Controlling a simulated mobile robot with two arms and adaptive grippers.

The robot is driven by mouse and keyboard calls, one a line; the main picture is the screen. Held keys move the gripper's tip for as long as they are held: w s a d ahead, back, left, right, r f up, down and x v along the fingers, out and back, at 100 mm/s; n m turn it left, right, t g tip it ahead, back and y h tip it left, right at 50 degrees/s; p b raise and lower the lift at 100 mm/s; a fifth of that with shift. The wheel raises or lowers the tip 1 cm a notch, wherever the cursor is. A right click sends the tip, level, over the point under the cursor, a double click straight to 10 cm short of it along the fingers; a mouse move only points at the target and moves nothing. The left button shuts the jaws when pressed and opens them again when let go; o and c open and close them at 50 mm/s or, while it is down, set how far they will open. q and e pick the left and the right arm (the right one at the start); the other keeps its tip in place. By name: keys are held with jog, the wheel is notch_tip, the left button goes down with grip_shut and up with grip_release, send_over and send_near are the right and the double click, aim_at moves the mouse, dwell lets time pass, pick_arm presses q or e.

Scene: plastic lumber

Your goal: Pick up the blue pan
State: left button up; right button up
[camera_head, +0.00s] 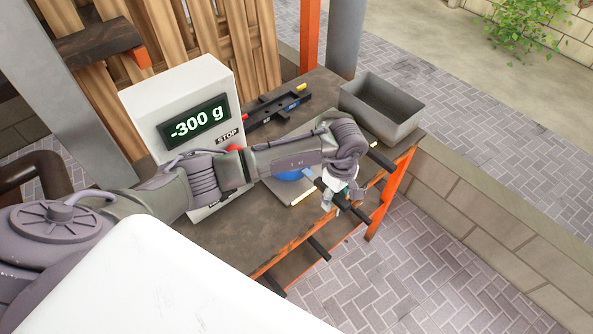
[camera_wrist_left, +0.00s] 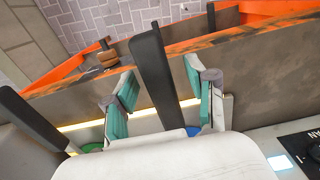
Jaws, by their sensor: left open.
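The blue pan (camera_head: 291,174) lies on a flat plate on the table, mostly hidden by my left arm in the head view. A small bit of its blue also shows in the left wrist view (camera_wrist_left: 192,131). My left gripper (camera_head: 341,196) is at the table's front edge, fingers pointing down. In the left wrist view its teal-padded fingers (camera_wrist_left: 160,70) are open, with a black handle (camera_wrist_left: 152,75) between them. The handle seems to lead back to the blue pan, but their join is hidden. Whether the fingers touch it I cannot tell. My right gripper is out of view.
A white scale (camera_head: 188,92) reading -300 g stands at the back left. A grey metal bin (camera_head: 381,108) is at the far right corner. Other black handles (camera_head: 318,248) stick out past the orange-edged table (camera_head: 245,238).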

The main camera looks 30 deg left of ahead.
pick_arm(q)
jog(key=shift+f, duration=0.6)
jog(key=shift+r, duration=0.1)
grip_shut()
jog(key=shift+w+r, duration=0.1)
jog(key=shift+r, duration=0.05)
